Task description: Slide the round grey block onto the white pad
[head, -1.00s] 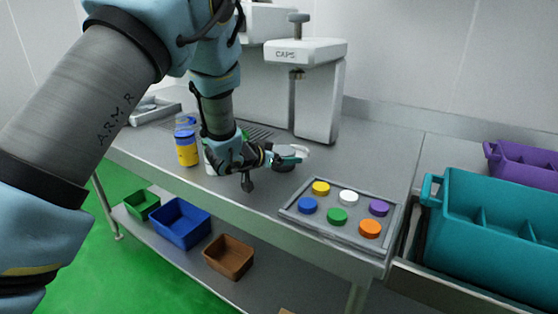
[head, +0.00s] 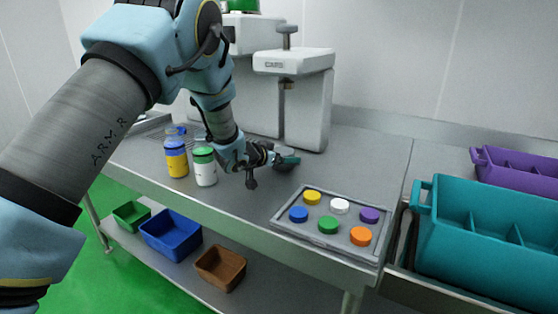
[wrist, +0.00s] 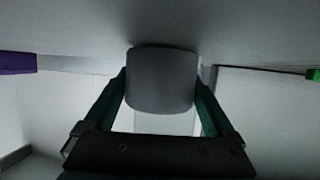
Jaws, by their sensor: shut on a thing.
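The round grey block (wrist: 160,80) sits between the two green fingers of my gripper (wrist: 161,94) in the wrist view. My gripper is shut on it. In the head view my gripper (head: 284,160) is low over the steel table, left of the colour tray and in front of the white machine. The block (head: 283,167) shows there only in part, beside the teal finger. A pale patch shows beyond the block between the fingers in the wrist view; I cannot tell whether it is the white pad. The pad is not clear in the head view.
The grey tray (head: 275,222) of coloured discs lies to the right. Bottles with blue (head: 176,158) and green (head: 204,167) caps stand left of my gripper. The white CAPS machine (head: 301,100) stands behind. A teal crate (head: 470,240) is at the far right.

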